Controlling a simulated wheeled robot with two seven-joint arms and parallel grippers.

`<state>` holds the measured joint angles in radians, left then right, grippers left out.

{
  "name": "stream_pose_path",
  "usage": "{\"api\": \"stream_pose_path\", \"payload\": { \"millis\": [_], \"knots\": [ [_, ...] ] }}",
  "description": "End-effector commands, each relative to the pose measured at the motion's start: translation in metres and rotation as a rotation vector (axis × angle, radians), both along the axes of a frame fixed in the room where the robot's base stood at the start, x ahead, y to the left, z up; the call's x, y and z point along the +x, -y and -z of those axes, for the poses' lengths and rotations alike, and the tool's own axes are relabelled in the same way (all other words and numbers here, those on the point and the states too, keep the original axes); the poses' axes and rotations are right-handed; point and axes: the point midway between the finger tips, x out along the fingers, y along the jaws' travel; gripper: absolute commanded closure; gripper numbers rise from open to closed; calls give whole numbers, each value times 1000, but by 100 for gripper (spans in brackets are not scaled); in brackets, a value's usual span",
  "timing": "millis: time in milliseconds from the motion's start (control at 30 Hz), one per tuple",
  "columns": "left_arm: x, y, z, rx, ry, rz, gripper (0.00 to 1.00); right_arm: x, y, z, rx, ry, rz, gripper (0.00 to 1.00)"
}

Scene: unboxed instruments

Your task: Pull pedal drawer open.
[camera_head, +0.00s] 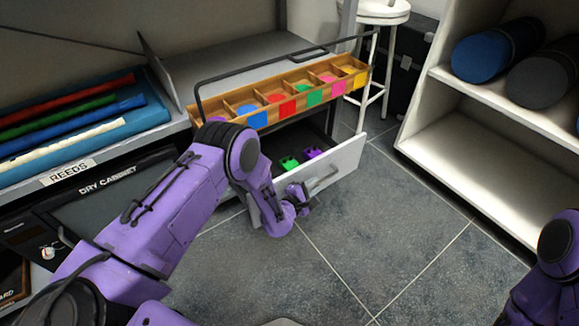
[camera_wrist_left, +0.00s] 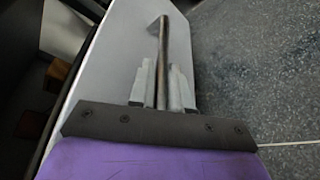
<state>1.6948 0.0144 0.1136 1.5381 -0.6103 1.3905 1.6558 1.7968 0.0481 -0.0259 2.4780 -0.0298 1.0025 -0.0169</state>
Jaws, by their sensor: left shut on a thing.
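The pedal drawer (camera_head: 345,163) has a white front and stands pulled out from under the counter. Inside it lie a green pedal (camera_head: 289,163) and a purple pedal (camera_head: 312,153). My left gripper (camera_head: 304,193) is at the drawer's front, shut on its bar handle (camera_head: 325,182). In the left wrist view the fingers (camera_wrist_left: 162,85) close around the dark metal handle (camera_wrist_left: 164,45), with the white drawer front (camera_wrist_left: 115,50) beside them. My right arm shows at the lower right edge, but its gripper is out of view.
A white shelf (camera_head: 480,125) with rolled mats stands at the right. A white stool (camera_head: 383,14) is behind. The grey tiled floor (camera_head: 400,235) before the drawer is clear.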

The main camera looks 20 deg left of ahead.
Motion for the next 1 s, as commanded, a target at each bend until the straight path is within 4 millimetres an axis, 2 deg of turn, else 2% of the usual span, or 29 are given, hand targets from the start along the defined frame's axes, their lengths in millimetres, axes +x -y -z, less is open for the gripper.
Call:
{"api": "stream_pose_path", "payload": {
  "millis": [33,200,400,600,1000],
  "knots": [
    [-8,11,-1,-1,-8,1,100,2,0,-7,-9,25,20,57],
    [-26,40,1,-1,-7,2,100,10,2,-14,-36,101,77,57],
    [-39,61,1,1,-5,1,100,14,4,-20,-53,148,112,57],
    [-45,71,2,1,-5,0,100,14,5,-21,-53,147,110,57],
    [-46,72,2,1,-5,0,100,14,5,-21,-53,146,109,57]
  ]
}}
